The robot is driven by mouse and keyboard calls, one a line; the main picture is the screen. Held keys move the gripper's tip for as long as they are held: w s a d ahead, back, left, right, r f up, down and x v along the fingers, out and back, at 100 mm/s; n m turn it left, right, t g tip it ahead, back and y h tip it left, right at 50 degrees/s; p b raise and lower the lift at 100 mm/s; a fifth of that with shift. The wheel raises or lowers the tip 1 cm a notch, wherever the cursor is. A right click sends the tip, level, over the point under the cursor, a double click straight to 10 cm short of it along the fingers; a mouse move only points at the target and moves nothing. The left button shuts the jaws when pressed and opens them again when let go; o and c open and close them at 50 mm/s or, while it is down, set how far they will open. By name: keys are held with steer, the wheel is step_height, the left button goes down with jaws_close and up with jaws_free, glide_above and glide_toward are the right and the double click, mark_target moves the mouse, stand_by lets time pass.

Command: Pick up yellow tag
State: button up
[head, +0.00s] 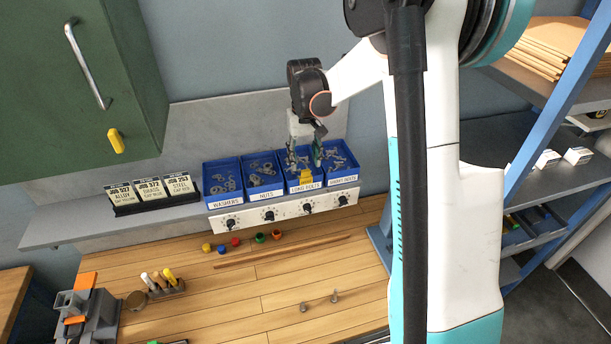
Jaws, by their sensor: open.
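A small yellow tag (306,177) shows at the front of the blue long bolts bin (293,186), above its white label. My gripper (304,158) points down over this bin, its fingers apart. The fingertips appear just above and behind the tag; I cannot tell whether they touch it or the bin's contents. Another yellow piece (116,140) is on the green cabinet door (65,90) at the upper left; its exact kind is unclear.
The washers bin (225,201), nuts bin (264,191) and a fourth bin (343,181) flank the long bolts bin. A knob panel (250,217) runs below. A black card holder (154,208) stands left. Coloured caps lie on the wooden bench (260,300).

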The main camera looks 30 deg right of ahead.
mark_target(306, 170)
steer(key=shift+s+f+p, duration=0.15)
steer(key=shift+f+p, duration=0.2)
steer(key=shift+f, duration=1)
steer(key=shift+s+f+p, duration=0.15)
steer(key=shift+f+p, duration=0.2)
steer(key=shift+f, duration=1)
steer(key=c, duration=0.6)
